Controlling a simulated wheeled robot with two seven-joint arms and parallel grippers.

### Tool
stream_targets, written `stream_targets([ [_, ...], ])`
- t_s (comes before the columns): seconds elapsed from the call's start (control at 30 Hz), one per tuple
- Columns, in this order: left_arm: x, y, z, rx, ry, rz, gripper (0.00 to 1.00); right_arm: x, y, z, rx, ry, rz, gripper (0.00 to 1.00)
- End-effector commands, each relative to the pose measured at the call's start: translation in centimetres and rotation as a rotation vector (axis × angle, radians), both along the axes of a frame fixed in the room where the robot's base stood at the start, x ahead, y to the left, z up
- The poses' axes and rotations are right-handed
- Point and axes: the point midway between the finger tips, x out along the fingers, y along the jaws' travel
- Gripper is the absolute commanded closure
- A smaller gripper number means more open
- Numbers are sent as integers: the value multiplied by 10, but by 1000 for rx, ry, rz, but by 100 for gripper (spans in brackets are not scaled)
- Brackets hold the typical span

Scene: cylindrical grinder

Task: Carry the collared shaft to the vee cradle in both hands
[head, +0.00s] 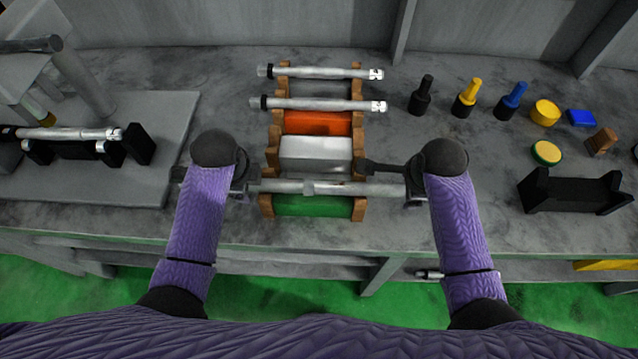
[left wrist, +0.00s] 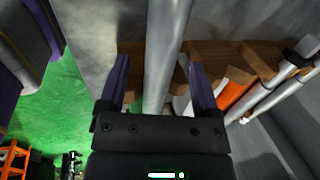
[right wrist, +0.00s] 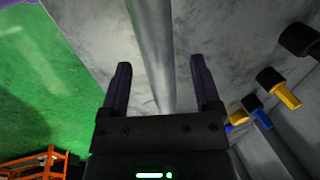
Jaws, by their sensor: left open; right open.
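The collared shaft (head: 335,188) is a grey steel bar with a thicker collar near its middle. It lies across the front of the wooden rack (head: 359,208), both ends sticking out. My left gripper (head: 244,186) is at its left end, open; in the left wrist view the shaft (left wrist: 166,60) runs between the spread fingers. My right gripper (head: 408,188) is at the right end, open; in the right wrist view the shaft (right wrist: 152,45) passes between its fingers. Contact cannot be told. A black cradle with raised ends (head: 572,193), apparently the vee cradle, stands empty at right.
Two other shafts (head: 325,73) (head: 325,104) lie farther back on the rack. Several coloured-handled tools and small parts, including a yellow cylinder (head: 545,112), stand at back right. A grinder (head: 75,150) holding a shaft is at left. Bench between rack and black cradle is clear.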

Motion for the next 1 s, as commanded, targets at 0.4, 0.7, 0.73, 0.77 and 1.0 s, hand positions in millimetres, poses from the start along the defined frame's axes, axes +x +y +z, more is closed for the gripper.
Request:
stream_targets([
  [0.4,2,0,-7,0,0,-1,23,2,0,-7,0,0,0,23],
  [0.7,2,0,-7,0,0,-1,87,2,0,-7,0,0,0,87],
  [0.73,2,0,-7,0,0,-1,93,2,0,-7,0,0,0,93],
  [0.77,2,0,-7,0,0,-1,100,2,0,-7,0,0,0,100],
  [1.0,2,0,-7,0,0,-1,100,2,0,-7,0,-1,0,100],
])
